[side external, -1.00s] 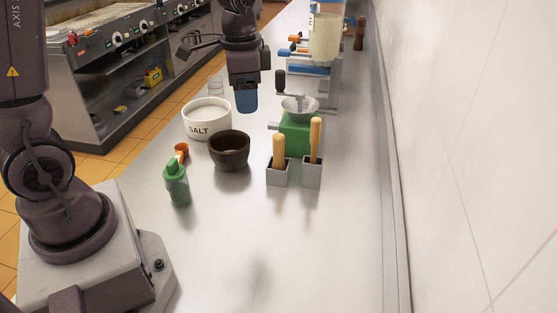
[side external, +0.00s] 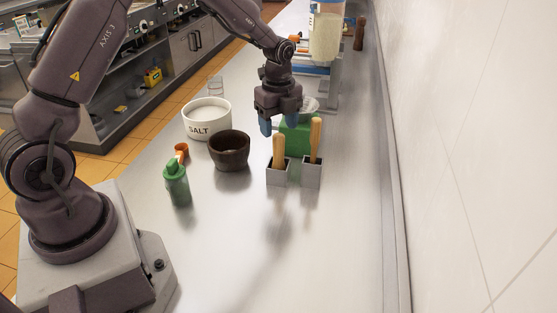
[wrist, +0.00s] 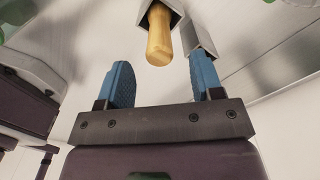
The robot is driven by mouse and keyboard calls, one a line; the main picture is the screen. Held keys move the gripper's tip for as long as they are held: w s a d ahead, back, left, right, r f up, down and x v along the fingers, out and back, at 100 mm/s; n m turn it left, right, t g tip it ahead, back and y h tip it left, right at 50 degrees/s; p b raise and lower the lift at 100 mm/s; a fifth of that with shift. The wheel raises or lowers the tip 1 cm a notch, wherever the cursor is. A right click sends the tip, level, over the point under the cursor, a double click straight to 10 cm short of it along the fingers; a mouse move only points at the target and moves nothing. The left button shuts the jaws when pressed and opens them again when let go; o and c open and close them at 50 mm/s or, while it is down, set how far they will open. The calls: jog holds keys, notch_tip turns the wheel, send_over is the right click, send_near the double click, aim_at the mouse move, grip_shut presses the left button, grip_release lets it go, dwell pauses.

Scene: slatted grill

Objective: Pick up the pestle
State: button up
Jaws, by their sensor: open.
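Two light wooden rods with rounded tops stand in separate grey square holders; I cannot tell which one is the pestle. The left rod (side external: 279,148) stands in the left holder (side external: 278,179), and the right rod (side external: 316,138) in the right holder (side external: 312,176). My gripper (side external: 284,126) points down with blue fingers apart and nothing between them, just above and behind the left rod's top. In the wrist view one rod (wrist: 158,38) shows just beyond the gap between the fingers (wrist: 162,70). The other rod is not clear there, partly behind a finger.
A dark bowl (side external: 230,151) stands left of the holders, with a white salt pot (side external: 206,119) behind it. A green bottle (side external: 177,185) is at front left. A green-bodied device (side external: 296,138) stands close behind the rods. The front counter (side external: 300,250) is clear; a wall runs along the right.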

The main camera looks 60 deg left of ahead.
aim_at(278, 147)
notch_tip(278, 147, down, 7)
jog(key=shift+d+r, duration=0.1)
jog(key=shift+r, duration=0.05)
dwell(0.4)
jog(key=c, duration=1)
